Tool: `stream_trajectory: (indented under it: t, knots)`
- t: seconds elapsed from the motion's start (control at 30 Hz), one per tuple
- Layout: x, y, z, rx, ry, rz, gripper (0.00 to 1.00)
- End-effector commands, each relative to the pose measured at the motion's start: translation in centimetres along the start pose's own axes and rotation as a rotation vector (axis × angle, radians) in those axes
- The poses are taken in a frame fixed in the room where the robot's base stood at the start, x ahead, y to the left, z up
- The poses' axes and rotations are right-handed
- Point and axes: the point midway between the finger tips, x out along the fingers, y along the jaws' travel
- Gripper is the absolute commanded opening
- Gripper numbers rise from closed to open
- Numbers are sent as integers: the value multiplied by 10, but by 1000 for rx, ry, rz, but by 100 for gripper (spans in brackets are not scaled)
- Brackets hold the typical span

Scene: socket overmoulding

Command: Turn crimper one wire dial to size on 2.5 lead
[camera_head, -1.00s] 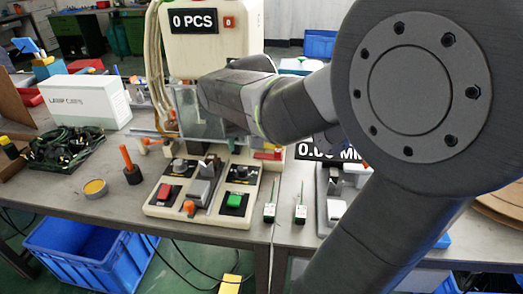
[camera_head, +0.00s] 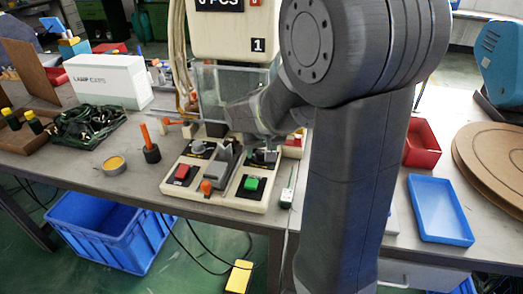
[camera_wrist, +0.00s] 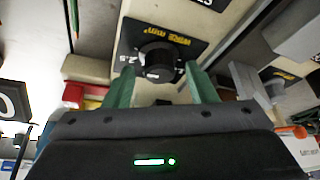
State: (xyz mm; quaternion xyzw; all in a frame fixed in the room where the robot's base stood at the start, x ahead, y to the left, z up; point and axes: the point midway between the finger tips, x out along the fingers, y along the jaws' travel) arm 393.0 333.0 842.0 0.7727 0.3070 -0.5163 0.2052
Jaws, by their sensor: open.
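The wire dial (camera_wrist: 157,56) is a round black knob on a black plate marked "WIRE mm²" in yellow, in the upper middle of the wrist view. A "2.5" mark shows at its left; a mark at its right is partly hidden. My gripper (camera_wrist: 160,72) is open, its two green fingers apart to the left and right of the knob, with no clear contact. In the head view, the crimper's cream control panel (camera_head: 176,186) stands at the bench's front edge, and my arm partly hides its right dial plate (camera_head: 264,158).
The panel also holds a red button (camera_head: 182,172), a green button (camera_head: 251,183), a left dial (camera_head: 198,147) and an orange-tipped lever (camera_head: 206,186). A clear guard (camera_head: 210,85) stands behind. A blue tray (camera_head: 439,208) and red bin (camera_head: 422,143) lie right.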

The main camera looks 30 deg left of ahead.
Motion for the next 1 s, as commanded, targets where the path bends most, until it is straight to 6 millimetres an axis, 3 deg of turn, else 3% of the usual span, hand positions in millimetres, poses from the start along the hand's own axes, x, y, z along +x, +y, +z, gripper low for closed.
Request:
stream_trajectory:
  t: [0.13, 0.37, 0.4, 0.67, 1.0]
  knots:
    - [0, 0, 0, 0, 0, 0, 51]
    - [0, 0, 0, 0, 0, 0, 8]
    - [0, 0, 0, 0, 0, 0, 6]
    - [-2, 0, 0, -27, 0, -12, 6]
    - [-2, 2, -1, -200, -1, -83, 6]
